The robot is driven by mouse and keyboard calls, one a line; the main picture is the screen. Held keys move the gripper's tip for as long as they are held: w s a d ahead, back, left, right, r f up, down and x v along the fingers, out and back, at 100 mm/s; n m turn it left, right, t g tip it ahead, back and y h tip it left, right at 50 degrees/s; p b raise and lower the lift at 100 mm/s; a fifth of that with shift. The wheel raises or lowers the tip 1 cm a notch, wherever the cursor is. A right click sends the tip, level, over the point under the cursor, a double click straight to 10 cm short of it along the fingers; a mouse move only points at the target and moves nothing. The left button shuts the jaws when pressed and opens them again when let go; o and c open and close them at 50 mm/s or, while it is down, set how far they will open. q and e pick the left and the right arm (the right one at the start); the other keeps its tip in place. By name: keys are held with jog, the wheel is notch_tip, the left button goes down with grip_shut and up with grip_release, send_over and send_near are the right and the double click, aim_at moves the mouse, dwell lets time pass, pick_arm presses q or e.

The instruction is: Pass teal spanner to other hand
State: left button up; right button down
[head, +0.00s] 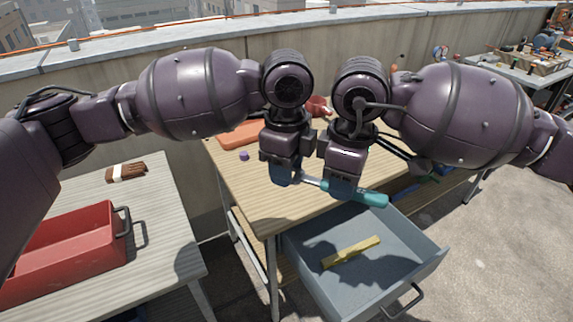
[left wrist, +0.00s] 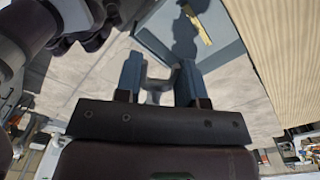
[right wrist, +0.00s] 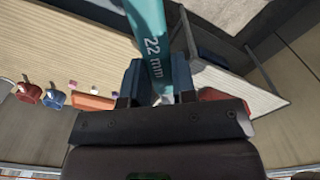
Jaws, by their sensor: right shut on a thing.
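The teal spanner (head: 371,198) is held above the wooden table's front edge and the open drawer. My right gripper (head: 340,187) is shut on it; the right wrist view shows its teal handle (right wrist: 150,35), marked 22 mm, between the fingers (right wrist: 157,85). The handle sticks out to the right. The silver head points left toward my left gripper (head: 283,178). In the left wrist view, the grey forked head (left wrist: 158,82) lies between the left fingers (left wrist: 160,80), which stand apart and look open around it. Whether they touch it is unclear.
Below is an open grey drawer (head: 300,243) with a yellow bar (head: 351,251) in it. The wooden table (head: 240,180) carries an orange tray (head: 240,135) and a small purple piece (head: 244,156). A red tray (head: 70,258) and a brown brush (head: 126,172) sit on the left table.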

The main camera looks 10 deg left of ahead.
pick_arm(q)
jog(key=shift+w, duration=0.1)
jog(key=shift+c, duration=1.2)
pick_arm(e)
jog(key=shift+s+a, duration=0.1)
pick_arm(q)
jog(key=shift+c, duration=0.4)
pick_arm(e)
jog(key=c, duration=0.8)
grip_release()
jog(key=shift+c, duration=0.2)
